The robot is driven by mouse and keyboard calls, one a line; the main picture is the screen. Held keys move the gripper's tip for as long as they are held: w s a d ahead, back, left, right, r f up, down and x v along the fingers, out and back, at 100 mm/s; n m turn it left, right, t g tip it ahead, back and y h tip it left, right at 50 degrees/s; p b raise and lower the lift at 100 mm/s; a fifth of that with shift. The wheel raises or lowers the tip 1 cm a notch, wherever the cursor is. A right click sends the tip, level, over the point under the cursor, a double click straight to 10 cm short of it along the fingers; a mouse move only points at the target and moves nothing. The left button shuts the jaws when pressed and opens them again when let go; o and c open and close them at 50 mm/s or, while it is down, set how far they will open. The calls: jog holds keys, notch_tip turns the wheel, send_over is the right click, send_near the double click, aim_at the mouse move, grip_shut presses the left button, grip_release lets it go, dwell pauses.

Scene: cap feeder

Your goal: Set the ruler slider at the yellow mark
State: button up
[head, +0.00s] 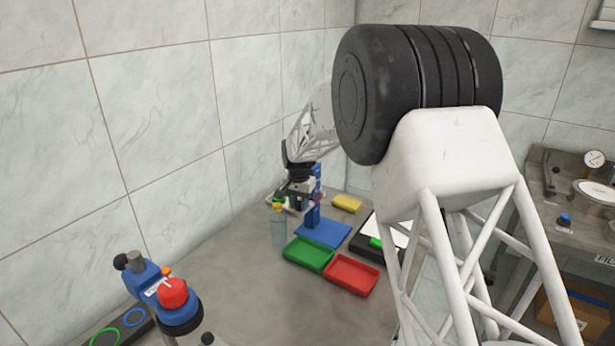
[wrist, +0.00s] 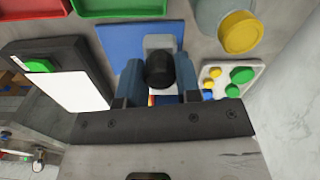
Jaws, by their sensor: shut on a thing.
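The ruler stand is a blue upright column (head: 313,213) on a flat blue base (head: 326,233); the base also shows in the wrist view (wrist: 118,40). The slider has a grey body (wrist: 160,42) and a round black knob (wrist: 160,70). My gripper (wrist: 160,82) has its two blue fingers on either side of the knob, shut on it. In the head view my gripper (head: 301,190) is at the upper part of the column and covers much of it. Small yellow and red patches show below the knob in the wrist view, but the yellow mark's place on the scale cannot be made out.
A green tray (head: 308,254) and a red tray (head: 351,274) lie in front of the stand. A bottle with a yellow cap (head: 278,226) stands left of it, and a yellow block (head: 347,203) lies behind. A white panel with coloured buttons (wrist: 222,78) is close beside my gripper.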

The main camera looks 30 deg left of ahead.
jog(key=shift+f, duration=0.75)
jog(key=shift+a, duration=0.1)
jog(key=o, duration=0.7)
jog(key=shift+r, duration=3.95)
